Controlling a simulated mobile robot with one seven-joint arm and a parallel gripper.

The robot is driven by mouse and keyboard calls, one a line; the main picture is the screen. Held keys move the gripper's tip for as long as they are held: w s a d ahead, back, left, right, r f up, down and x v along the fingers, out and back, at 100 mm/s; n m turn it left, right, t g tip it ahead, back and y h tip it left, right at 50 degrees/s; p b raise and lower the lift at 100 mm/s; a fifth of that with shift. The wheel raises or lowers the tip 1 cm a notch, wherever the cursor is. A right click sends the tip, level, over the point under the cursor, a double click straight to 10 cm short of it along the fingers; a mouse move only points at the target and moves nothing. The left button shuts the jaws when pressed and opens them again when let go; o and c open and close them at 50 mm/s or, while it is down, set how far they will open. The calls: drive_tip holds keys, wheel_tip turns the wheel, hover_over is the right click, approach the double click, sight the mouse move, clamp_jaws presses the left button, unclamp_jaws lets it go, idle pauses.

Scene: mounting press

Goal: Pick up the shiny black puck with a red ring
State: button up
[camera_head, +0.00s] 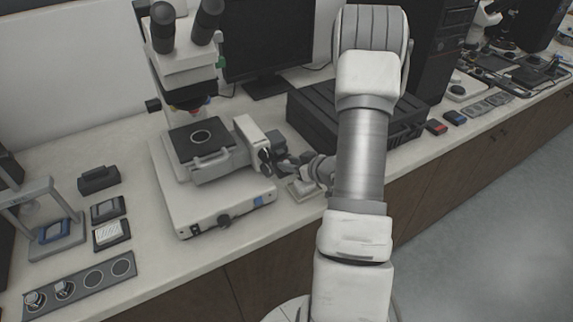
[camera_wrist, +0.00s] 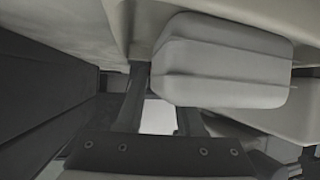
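A small round piece with a hint of red (camera_head: 34,299) sits at the left end of a dark strip with round places (camera_head: 92,281). It may be the puck with the red ring, but it is too small to be sure. A second small round piece (camera_head: 64,288) sits beside it. My gripper (camera_head: 284,160) is far from them, beside the right side of the microscope. In the wrist view its two dark fingers (camera_wrist: 160,105) stand apart, with a pale patch visible between them and nothing visibly gripped.
The microscope (camera_head: 215,185) stands close to my gripper; a pale rounded part (camera_wrist: 222,70) fills much of the wrist view. A black case (camera_head: 315,122) lies behind. A small press-like frame (camera_head: 45,215) and small dark trays (camera_head: 110,235) are at left.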

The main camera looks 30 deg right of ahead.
clamp_jaws()
